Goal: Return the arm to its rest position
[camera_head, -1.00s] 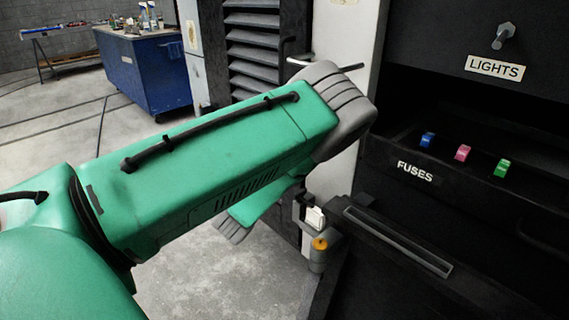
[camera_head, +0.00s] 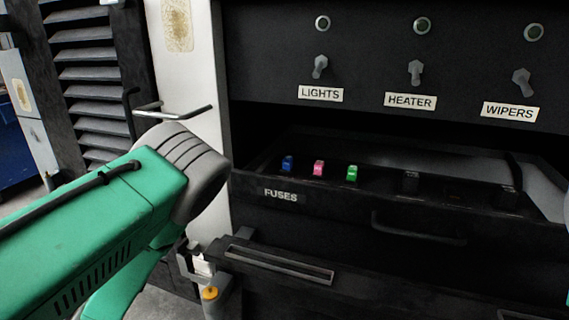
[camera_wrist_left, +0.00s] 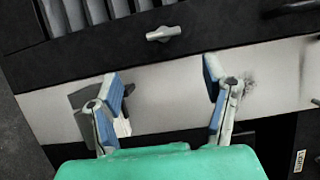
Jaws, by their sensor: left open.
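My left arm (camera_head: 95,225), green with a grey joint cover, comes in from the left in the head view and reaches toward the pale post beside the dark panel. In the left wrist view my left gripper (camera_wrist_left: 163,78) is open, its two blue-padded fingers well apart with nothing between them. Behind the fingers is a pale band below a dark louvred surface. In the head view I cannot clearly make out the fingers. My right gripper is not in view.
A dark panel has switches labelled LIGHTS (camera_head: 320,67), HEATER (camera_head: 415,72) and WIPERS (camera_head: 521,82). Below, a fuse drawer (camera_head: 330,200) holds blue (camera_head: 287,163), pink (camera_head: 318,168) and green (camera_head: 352,173) fuses. A metal bar handle (camera_head: 174,112) juts from the pale post near my arm.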

